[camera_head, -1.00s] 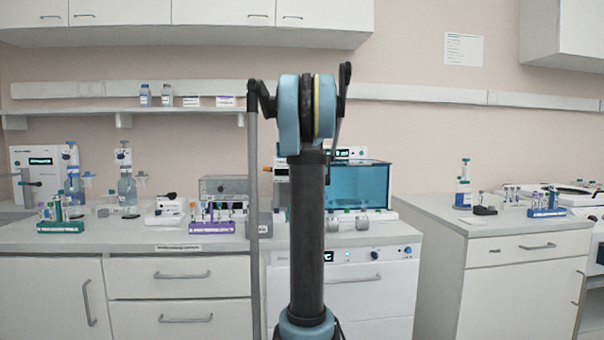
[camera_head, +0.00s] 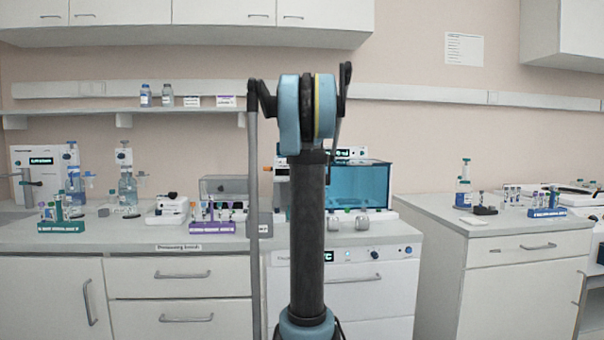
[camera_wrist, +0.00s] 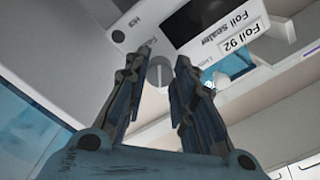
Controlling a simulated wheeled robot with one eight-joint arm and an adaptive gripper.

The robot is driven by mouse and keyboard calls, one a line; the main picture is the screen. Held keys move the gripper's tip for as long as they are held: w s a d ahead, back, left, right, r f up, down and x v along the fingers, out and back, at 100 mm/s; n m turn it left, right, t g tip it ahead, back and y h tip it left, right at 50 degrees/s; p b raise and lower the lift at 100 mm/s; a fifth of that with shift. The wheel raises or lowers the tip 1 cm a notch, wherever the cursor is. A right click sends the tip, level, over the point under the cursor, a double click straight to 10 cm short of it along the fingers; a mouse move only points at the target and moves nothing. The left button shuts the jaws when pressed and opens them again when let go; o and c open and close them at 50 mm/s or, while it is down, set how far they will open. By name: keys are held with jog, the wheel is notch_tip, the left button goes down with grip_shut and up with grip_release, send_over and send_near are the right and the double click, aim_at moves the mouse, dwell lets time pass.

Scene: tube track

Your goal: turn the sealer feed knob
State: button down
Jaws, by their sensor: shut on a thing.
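The foil sealer shows in the wrist view as a white panel (camera_wrist: 205,45) with a dark display and labels reading "Foil sealer" and "Foil 92". A round grey knob (camera_wrist: 159,75) with a slot line sits on this panel between my fingertips. My gripper (camera_wrist: 160,66) is shut on this knob, with one finger on each side. In the head view my arm stands in front of the sealer and hides the gripper and the knob.
A teal see-through box (camera_head: 360,185) stands right of my arm on the counter. A purple tube rack (camera_head: 218,228) and a green rack (camera_head: 62,226) stand to the left. A separate bench (camera_head: 480,250) on the right holds a blue rack (camera_head: 547,213) and a bottle.

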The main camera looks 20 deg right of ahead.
jog(key=m, duration=1)
jog(key=shift+s, duration=0.1)
jog(key=shift+m, duration=0.5)
jog(key=c, duration=1.3)
grip_release()
jog(key=shift+c, duration=0.2)
jog(key=v, duration=1.1)
jog(key=shift+s, duration=0.4)
